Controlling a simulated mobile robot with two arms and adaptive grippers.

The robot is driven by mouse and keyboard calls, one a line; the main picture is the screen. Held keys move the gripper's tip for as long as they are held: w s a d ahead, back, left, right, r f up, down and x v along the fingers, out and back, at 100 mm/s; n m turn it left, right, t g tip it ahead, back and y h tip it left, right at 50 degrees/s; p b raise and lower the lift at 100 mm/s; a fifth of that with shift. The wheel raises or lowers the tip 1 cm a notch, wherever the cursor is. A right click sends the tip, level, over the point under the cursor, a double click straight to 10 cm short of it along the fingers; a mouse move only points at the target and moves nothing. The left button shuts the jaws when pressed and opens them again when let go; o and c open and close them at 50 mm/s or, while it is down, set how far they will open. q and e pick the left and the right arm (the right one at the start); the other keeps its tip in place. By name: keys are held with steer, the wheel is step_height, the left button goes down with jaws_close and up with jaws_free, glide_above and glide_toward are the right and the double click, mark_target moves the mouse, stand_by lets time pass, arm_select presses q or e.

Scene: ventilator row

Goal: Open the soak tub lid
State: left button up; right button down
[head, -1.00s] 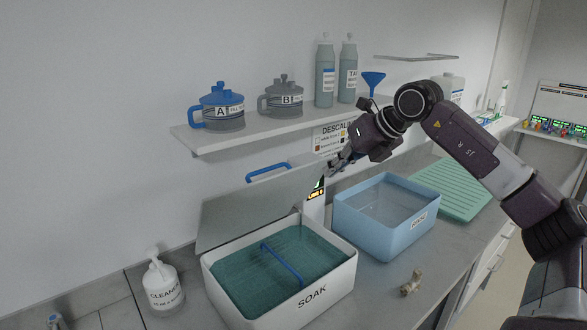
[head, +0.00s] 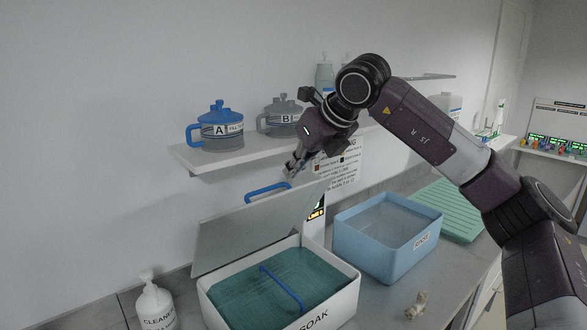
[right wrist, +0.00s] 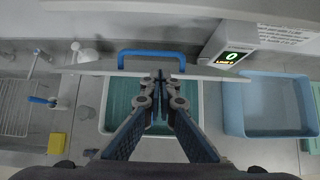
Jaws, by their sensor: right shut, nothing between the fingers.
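The white soak tub (head: 345,300) stands on the counter with teal liquid and a blue bar inside. Its grey lid (head: 245,235) stands raised and tilted at the tub's back edge, with a blue handle (head: 268,190) near its upper edge. My right gripper (head: 290,173) is shut and empty, close to the handle's right end in the head view. In the right wrist view, the gripper (right wrist: 160,78) points toward the lid's edge and the blue handle (right wrist: 151,53); I cannot tell whether it touches the lid. My left gripper is not in view.
A blue rinse tub (head: 375,250) stands right of the soak tub, with a green ribbed rack (head: 450,210) beyond. A cleaner bottle (head: 155,308) is at the left. The wall shelf (head: 200,160) holds jugs and bottles above. A small beige object (head: 417,305) lies in front.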

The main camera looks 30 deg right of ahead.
mark_target(281, 194)
steer(key=p+x, duration=0.2)
steer(key=x, duration=0.4)
steer(key=shift+w+f, duration=0.25)
steer(key=shift+w, duration=0.05)
steer(key=shift+w+f, duration=0.25)
steer(key=shift+f, duration=0.1)
steer(key=shift+a+p, duration=0.1)
steer(key=shift+p, duration=0.2)
steer(key=shift+w+r, duration=0.25)
steer(key=shift+w, duration=0.1)
steer(key=w, duration=0.1)
steer(key=w+r+p, duration=0.1)
steer(key=w, duration=0.3)
steer(key=shift+w+a+r+p, duration=0.2)
steer(key=shift+a+r+p, duration=0.1)
steer(key=shift+a+r, duration=0.1)
